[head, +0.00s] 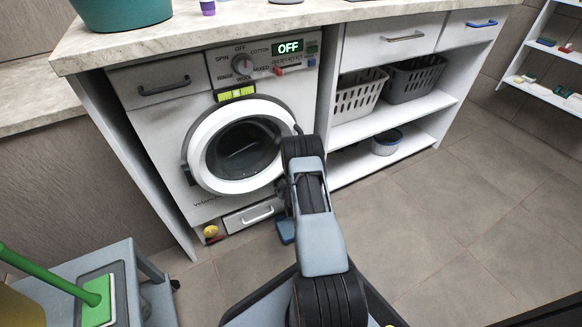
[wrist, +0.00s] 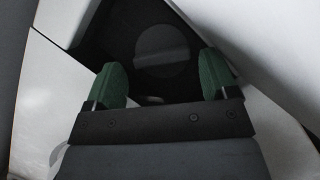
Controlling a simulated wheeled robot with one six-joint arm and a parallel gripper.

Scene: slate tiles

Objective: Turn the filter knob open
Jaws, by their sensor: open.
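The filter knob (wrist: 166,47) is a dark round disc with a bar across its face, set in a dark recess low on the front of the washing machine (head: 155,125). In the wrist view it lies just beyond and between the fingertips. My gripper (wrist: 163,78) is open, with one green-padded finger on each side and nothing between them. I cannot tell whether the fingers touch the knob. In the head view my arm reaches down to the machine's lower right front and hides the knob and the fingers.
The round door (head: 240,150) is shut, and the display reads OFF. A small drawer front (head: 250,216) and a yellow round part (head: 211,232) sit low on the machine. Shelves with baskets (head: 358,97) stand to the right. A grey cart (head: 128,275) is at the lower left. The floor at right is clear.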

